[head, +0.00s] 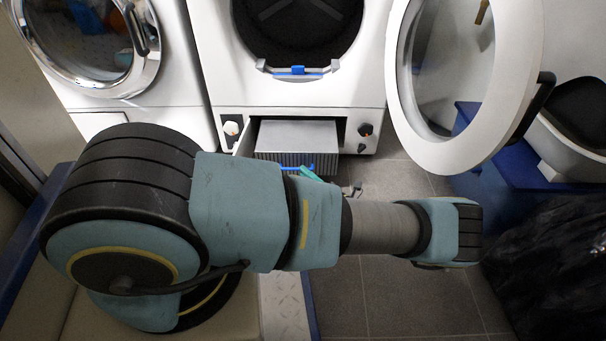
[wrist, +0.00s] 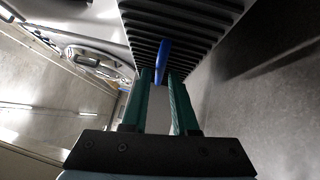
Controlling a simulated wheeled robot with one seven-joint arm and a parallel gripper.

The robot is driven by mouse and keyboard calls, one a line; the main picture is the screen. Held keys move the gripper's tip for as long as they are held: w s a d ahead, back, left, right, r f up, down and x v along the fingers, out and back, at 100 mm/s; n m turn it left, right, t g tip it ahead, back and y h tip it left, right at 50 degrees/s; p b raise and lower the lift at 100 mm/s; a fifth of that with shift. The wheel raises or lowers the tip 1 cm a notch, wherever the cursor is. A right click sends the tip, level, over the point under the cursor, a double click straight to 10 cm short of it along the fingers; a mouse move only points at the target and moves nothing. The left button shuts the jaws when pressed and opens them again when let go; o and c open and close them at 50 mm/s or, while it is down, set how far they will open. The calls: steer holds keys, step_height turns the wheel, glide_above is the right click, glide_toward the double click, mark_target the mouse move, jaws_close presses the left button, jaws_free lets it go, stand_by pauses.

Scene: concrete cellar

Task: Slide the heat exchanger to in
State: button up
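The heat exchanger (head: 297,134) is a grey box with a ribbed front. In the head view it sticks partly out of the opening at the bottom of the middle white machine. A blue handle (head: 290,168) is on its front. In the wrist view the ribbed face (wrist: 185,25) fills the top, with the blue handle (wrist: 162,58) in front of it. My gripper (wrist: 161,78) has its green fingers on either side of the handle's near end. Whether they press on it is unclear. In the head view my gripper (head: 308,174) is mostly hidden behind my arm.
The machine's round door (head: 424,142) hangs open at right. A second white machine (head: 180,85) stands at left. A blue box (head: 508,190) bearing a white basket (head: 565,140) is at right, above a dark bag (head: 550,260). Bare tiled floor (head: 400,300) lies in front.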

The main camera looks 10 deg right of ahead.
steer(key=shift+x, duration=1)
jaws_close()
stand_by(0.8)
